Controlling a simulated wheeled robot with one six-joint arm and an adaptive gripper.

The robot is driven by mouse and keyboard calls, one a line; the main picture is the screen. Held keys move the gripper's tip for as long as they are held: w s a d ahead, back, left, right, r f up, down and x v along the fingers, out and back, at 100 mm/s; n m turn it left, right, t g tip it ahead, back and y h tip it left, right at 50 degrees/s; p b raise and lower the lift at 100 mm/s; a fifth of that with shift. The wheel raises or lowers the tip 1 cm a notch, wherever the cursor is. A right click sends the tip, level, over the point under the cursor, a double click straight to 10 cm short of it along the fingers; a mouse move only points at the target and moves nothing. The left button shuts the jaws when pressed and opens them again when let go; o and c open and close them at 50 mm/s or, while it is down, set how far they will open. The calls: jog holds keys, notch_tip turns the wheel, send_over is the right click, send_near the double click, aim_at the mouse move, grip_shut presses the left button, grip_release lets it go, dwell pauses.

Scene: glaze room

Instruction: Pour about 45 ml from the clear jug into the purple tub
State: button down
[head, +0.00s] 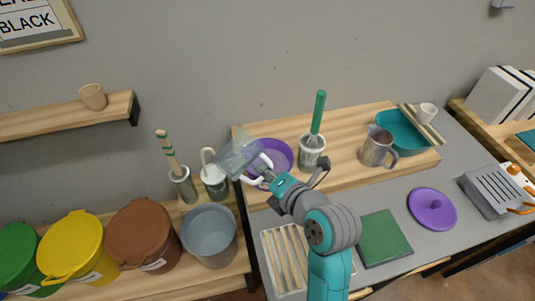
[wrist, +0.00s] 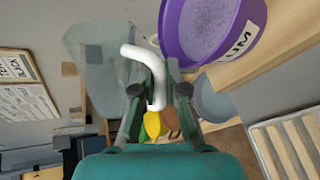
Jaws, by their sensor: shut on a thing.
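The clear jug (head: 236,158) is held up in the air, tilted, just left of the purple tub in the head view. My gripper (head: 262,177) is shut on its white handle. In the wrist view the handle (wrist: 154,62) runs between the fingers (wrist: 157,95), and the see-through jug body (wrist: 95,58) is beyond them on the left. The purple tub (head: 284,154) stands open on the wooden board, partly hidden by the jug and gripper. In the wrist view the labelled tub (wrist: 190,48) shows a speckled pale inside. I see no stream; the jug's liquid level is unclear.
On the board (head: 345,125) are a pot with a green-handled tool (head: 312,150), a metal pitcher (head: 376,147) and a teal basin (head: 403,132). A white-handled container (head: 214,182) and grey bucket (head: 209,236) stand close below the jug. A purple lid (head: 432,208) lies right.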

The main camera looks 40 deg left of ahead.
jog(key=shift+w+r, duration=0.1)
jog(key=shift+w, duration=0.05)
dwell(0.4)
jog(key=shift+w+r+g+b, duration=0.1)
jog(key=shift+w+g+b, duration=0.2)
jog(key=shift+w, duration=0.15)
jog(key=shift+s+m+b, duration=0.2)
jog(key=shift+m+b, duration=0.1)
jog(key=shift+b, duration=0.05)
jog(key=shift+w+r, duration=0.1)
jog(key=shift+w, duration=0.1)
dwell(0.4)
jog(key=shift+s+d, duration=0.1)
jog(key=shift+s, duration=0.05)
